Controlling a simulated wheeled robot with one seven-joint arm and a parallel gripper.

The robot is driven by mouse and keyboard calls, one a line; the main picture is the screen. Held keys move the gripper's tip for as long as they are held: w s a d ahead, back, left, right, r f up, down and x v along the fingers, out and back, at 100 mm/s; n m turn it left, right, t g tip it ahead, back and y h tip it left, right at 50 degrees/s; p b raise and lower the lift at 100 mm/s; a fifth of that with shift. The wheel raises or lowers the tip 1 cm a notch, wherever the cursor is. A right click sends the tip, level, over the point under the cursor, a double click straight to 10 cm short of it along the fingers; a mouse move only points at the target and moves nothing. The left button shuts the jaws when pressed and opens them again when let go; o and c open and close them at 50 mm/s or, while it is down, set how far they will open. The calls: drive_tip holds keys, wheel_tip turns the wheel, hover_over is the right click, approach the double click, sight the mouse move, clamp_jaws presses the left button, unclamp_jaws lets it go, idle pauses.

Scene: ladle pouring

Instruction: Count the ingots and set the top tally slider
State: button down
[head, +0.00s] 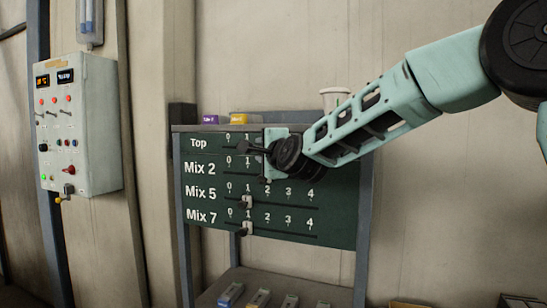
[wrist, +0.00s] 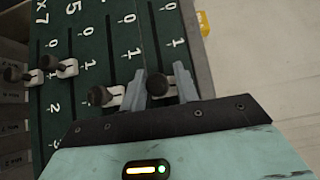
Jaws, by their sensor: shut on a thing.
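The green tally board (head: 330,222) has rows labelled Top, Mix 2, Mix 5 and Mix 7. My gripper (wrist: 160,85) is at its upper part, with the fingers closed around the dark knob of the top slider (wrist: 157,83). In the head view my wrist hides much of the Top and Mix 2 rows, so I cannot read the top slider's setting. The Mix 2 slider (wrist: 102,95) is just outside one finger. The Mix 5 slider (head: 248,202) and Mix 7 slider (head: 248,229) stand near 1. I cannot identify any ingots for certain.
Several small bars or boxes with coloured tops (head: 230,295) lie on a low shelf under the board. A control box (head: 83,125) hangs at left.

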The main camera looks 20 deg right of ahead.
drive_tip(key=shift+f, duration=0.45)
drive_tip(key=c, duration=1.3)
unclamp_jaws()
drive_tip(key=shift+o, duration=0.2)
drive_tip(key=shift+r, duration=0.1)
drive_tip(key=shift+r, duration=0.1)
drive_tip(key=s+d+b, duration=0.2)
drive_tip(key=s+b, duration=0.6)
drive_tip(key=s, duration=0.9)
drive_tip(key=shift+d, duration=0.35)
drive_tip(key=shift+s, duration=0.1)
